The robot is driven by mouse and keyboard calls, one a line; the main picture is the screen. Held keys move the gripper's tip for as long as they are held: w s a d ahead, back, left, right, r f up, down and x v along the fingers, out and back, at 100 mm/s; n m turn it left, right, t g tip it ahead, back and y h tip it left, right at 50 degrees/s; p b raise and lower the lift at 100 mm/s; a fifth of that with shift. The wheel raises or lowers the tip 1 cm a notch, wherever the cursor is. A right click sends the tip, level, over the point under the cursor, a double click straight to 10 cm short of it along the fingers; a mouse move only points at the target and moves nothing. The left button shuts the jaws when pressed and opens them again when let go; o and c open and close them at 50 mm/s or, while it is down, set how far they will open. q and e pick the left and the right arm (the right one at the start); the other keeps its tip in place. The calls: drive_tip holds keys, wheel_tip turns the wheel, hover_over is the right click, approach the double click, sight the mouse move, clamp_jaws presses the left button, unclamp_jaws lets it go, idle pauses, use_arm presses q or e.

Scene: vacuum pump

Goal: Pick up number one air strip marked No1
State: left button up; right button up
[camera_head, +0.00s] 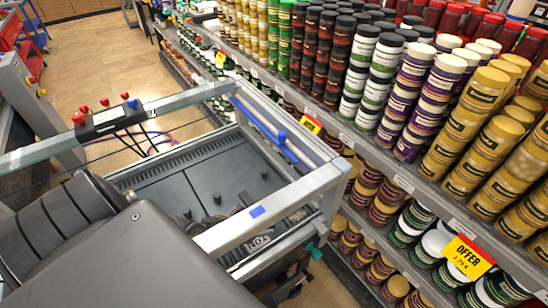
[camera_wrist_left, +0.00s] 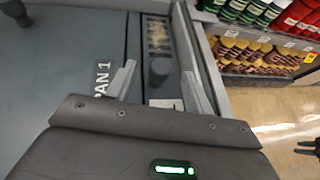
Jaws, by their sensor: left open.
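My left gripper (camera_wrist_left: 158,85) is open. In the left wrist view its two pale fingers stand apart, on either side of a dark round knob (camera_wrist_left: 159,71). The knob rises from a narrow grey strip (camera_wrist_left: 140,58) beside a wider panel lettered "PAN 1" (camera_wrist_left: 103,78). A small white label (camera_wrist_left: 165,103), partly hidden, lies below the knob; I cannot read a No1 mark. In the head view my left arm covers the near part of the framed unit (camera_head: 231,170), and the fingers cannot be made out.
A metal frame bar (camera_head: 275,205) runs along the unit's near right side. Red and blue buttons sit on a control box (camera_head: 106,119) on the left rail. Shelves of jars (camera_head: 400,90) stand close on the right. Open tiled floor (camera_head: 110,60) lies beyond.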

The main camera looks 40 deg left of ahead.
use_arm(q)
drive_tip(key=shift+x, duration=0.85)
drive_tip(key=shift+s, duration=0.1)
drive_tip(key=shift+c, duration=0.3)
clamp_jaws()
